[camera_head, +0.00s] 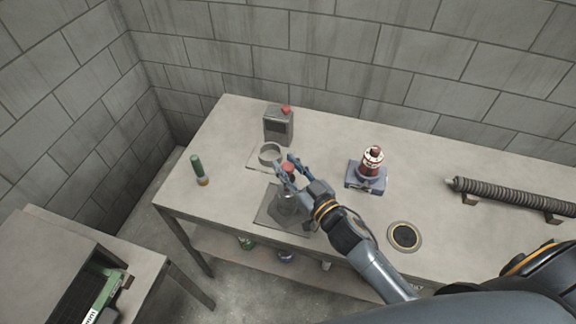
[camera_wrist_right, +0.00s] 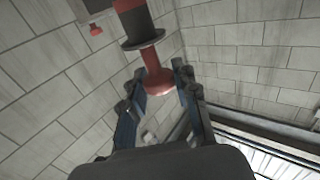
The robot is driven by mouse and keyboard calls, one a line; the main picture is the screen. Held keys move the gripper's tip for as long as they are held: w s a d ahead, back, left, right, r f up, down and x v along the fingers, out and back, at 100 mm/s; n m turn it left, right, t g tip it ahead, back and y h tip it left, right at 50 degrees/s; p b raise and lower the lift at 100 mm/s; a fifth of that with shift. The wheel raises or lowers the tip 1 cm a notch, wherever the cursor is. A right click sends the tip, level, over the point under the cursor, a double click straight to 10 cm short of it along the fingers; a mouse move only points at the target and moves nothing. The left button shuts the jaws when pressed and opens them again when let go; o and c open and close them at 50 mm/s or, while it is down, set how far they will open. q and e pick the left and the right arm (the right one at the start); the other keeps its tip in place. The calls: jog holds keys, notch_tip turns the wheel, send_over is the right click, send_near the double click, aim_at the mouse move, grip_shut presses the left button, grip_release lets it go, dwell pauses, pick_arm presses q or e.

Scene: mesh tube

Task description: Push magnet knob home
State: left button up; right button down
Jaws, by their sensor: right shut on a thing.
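The red knob (camera_head: 288,169) is between the fingers of my right gripper (camera_head: 285,169). In the right wrist view the knob (camera_wrist_right: 155,77) has a flared red end and a red stem, with a black flange and a dark band beyond. My right gripper (camera_wrist_right: 156,86) is shut on this knob, a finger on each side. Below it in the head view is a grey fixture (camera_head: 285,201) on a flat plate (camera_head: 268,213), partly hidden by my gripper. How far the knob is seated cannot be told. My left gripper is not in view.
A grey box (camera_head: 278,128) with a red top knob and a grey ring (camera_head: 269,154) stand behind. A red-and-white piece (camera_head: 372,160) sits on a blue-grey block right of my gripper.

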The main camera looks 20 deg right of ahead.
jog(key=shift+f+b, duration=1.9)
jog(key=shift+f, duration=0.65)
jog(key=shift+s, duration=0.1)
jog(key=c, duration=1)
grip_release()
jog(key=shift+r, duration=0.1)
jog(key=v, duration=1.2)
jog(key=shift+d, duration=0.1)
